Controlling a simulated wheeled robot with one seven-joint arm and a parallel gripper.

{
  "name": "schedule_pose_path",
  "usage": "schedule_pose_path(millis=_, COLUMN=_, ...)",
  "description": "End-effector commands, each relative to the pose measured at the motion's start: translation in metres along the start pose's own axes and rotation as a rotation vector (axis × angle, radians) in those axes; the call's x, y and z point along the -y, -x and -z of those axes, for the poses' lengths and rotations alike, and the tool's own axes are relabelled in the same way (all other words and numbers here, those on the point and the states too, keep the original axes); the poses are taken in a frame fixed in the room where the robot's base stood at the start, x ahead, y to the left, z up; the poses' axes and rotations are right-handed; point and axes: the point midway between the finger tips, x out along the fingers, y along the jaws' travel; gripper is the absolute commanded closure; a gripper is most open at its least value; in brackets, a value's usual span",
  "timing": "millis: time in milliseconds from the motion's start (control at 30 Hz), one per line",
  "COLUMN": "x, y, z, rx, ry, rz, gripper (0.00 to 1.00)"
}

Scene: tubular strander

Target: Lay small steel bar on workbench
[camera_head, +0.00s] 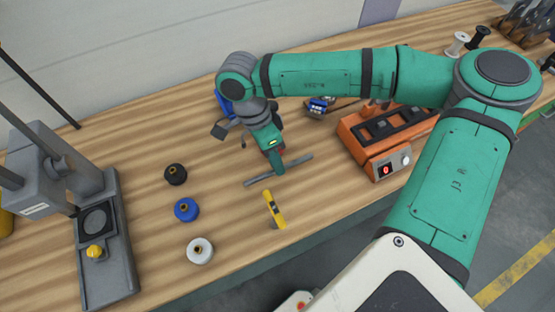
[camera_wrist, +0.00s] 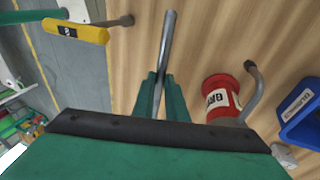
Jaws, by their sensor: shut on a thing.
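The small steel bar (camera_head: 259,179) is a thin grey rod held crosswise in my gripper (camera_head: 279,169), low over the workbench (camera_head: 140,155). The wooden bench top is light brown. In the wrist view the bar (camera_wrist: 168,40) runs up from between the green fingers of my gripper (camera_wrist: 156,85), which are shut on it. Its other end is hidden there by my gripper. I cannot tell whether the bar touches the bench top.
A yellow-handled tool (camera_head: 274,208) lies near the front edge. Black (camera_head: 175,174), blue (camera_head: 187,210) and white (camera_head: 200,251) spools stand left of the bar. An orange device (camera_head: 372,150) stands right. A red can (camera_wrist: 220,98) and blue bin (camera_wrist: 300,115) are close by.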

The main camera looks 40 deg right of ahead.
Motion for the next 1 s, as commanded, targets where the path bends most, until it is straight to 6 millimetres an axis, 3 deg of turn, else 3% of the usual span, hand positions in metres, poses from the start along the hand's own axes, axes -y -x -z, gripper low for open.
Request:
schedule_pose_path(millis=167, x=0.003, y=-0.002, z=-0.001, rx=-0.002, ry=0.01, rz=-0.064, gripper=1.0)
schedule_pose_path(millis=1000, x=0.018, y=-0.054, z=-0.007, rx=-0.001, ry=0.006, rz=-0.06, gripper=1.0)
